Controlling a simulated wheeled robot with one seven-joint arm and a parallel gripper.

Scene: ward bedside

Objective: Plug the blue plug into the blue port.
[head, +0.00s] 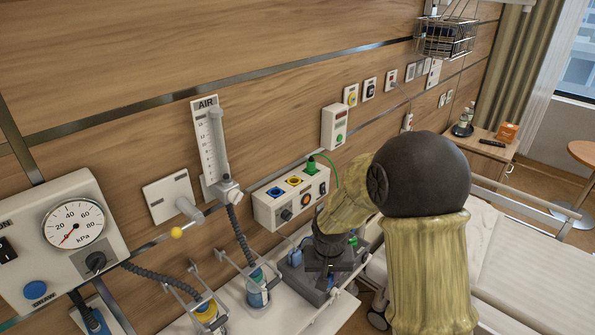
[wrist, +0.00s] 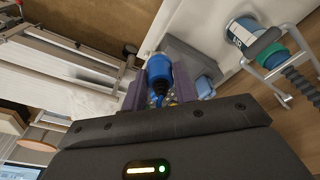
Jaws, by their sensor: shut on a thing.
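The blue plug (wrist: 159,68) is between the two fingers of my gripper (wrist: 160,84) in the wrist view, and the fingers are shut on it. In the head view my gripper (head: 326,266) is low, below and to the right of the port box, and my arm and gripper hide the plug. The blue port (head: 275,191) is on the top of the white port box (head: 268,212) on the wall rail, and it looks empty. The plug is apart from the port.
A yellow port (head: 294,181) and a green plug (head: 311,168) with a green cord are beside the blue port. A grey block (head: 296,283) stands under my gripper. Bottles in wire holders (head: 257,290), hoses and an air flowmeter (head: 211,145) are to the left.

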